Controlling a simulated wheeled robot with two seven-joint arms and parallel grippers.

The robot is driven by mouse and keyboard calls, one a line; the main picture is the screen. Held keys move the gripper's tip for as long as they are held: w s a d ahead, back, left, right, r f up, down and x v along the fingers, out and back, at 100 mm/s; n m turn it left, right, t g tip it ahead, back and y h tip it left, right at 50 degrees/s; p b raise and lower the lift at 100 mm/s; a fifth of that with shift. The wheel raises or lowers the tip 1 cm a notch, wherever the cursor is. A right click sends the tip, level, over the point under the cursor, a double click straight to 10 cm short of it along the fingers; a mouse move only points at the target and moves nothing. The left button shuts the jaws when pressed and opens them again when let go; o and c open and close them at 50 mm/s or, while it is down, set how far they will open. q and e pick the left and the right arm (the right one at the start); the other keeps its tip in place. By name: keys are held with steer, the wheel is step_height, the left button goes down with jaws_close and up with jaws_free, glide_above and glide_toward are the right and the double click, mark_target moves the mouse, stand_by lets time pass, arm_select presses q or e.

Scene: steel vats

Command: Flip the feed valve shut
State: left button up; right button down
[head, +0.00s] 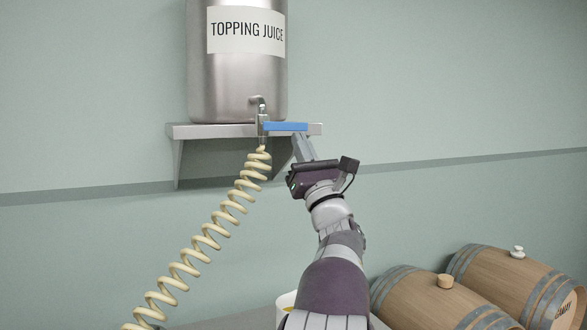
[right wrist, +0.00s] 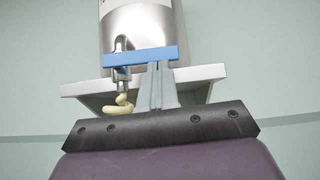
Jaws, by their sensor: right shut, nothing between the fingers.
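The feed valve's blue lever (head: 287,126) lies level, pointing right from the metal valve body (head: 262,126) under the steel vat (head: 238,75) labelled TOPPING JUICE. In the right wrist view the blue lever (right wrist: 128,56) runs across in front of the vat (right wrist: 140,27), with the valve body (right wrist: 121,68) near its left part. My right gripper (head: 298,138) is shut and empty. Its fingertips (right wrist: 157,66) are just below the lever's right part; I cannot tell whether they touch it. My left gripper is not in view.
The vat stands on a grey wall shelf (head: 215,131). A coiled cream hose (head: 213,238) hangs from the valve down to the lower left. Wooden barrels (head: 430,296) lie at the lower right. A white container (head: 286,302) is partly hidden behind my right arm.

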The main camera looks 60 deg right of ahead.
steer(key=shift+a+r, duration=0.1)
steer(key=w+f+b+v, duration=0.2)
steer(key=b+v, duration=0.8)
steer(key=v, duration=0.2)
steer(key=shift+s+f, duration=0.25)
steer(key=shift+d, duration=0.2)
